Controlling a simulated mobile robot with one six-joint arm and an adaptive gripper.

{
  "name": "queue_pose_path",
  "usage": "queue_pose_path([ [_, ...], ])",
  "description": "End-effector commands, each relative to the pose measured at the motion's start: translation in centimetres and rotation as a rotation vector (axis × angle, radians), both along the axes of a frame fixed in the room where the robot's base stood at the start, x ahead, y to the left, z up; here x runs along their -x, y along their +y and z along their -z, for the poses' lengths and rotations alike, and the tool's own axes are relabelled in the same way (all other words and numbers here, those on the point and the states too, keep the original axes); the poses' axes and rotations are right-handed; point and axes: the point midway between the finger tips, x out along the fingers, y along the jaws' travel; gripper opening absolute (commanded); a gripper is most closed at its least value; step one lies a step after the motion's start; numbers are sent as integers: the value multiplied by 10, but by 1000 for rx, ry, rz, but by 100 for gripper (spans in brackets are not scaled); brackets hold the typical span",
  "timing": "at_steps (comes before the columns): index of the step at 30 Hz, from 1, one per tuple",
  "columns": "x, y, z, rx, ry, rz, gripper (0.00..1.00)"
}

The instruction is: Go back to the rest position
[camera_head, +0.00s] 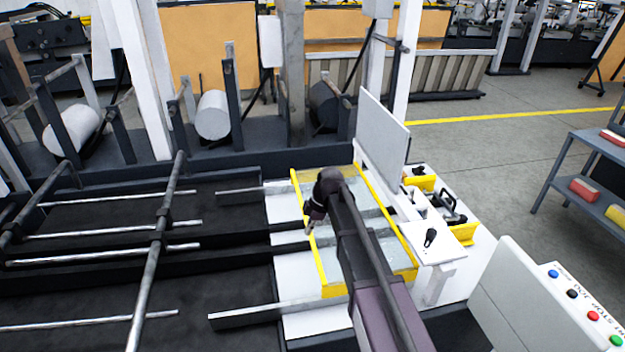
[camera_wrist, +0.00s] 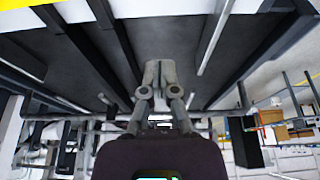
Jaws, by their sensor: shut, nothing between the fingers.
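My gripper (camera_head: 311,228) is at the end of my dark arm, which reaches in from the lower right in the head view. It hangs above the yellow-edged tray area (camera_head: 320,280) of the machine, close to its left yellow edge. In the wrist view my gripper (camera_wrist: 159,66) points toward the dark machine bed (camera_wrist: 190,50). Its fingers are together with nothing between them. My arm hides part of the tray area.
Metal rods and bars (camera_head: 160,235) cross the dark bed on the left. A grey upright panel (camera_head: 381,135) stands right behind my arm. A control box with coloured buttons (camera_head: 545,300) is at the lower right. A shelf (camera_head: 585,165) stands far right, with open floor before it.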

Motion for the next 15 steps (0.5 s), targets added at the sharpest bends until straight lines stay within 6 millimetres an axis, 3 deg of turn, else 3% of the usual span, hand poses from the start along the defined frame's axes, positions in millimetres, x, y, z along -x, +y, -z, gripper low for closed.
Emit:
queue_pose_path([
  [8, 10, -12, 1, 19, 19, 76, 0],
  [15, 40, -48, 6, 87, 80, 344, 0],
])
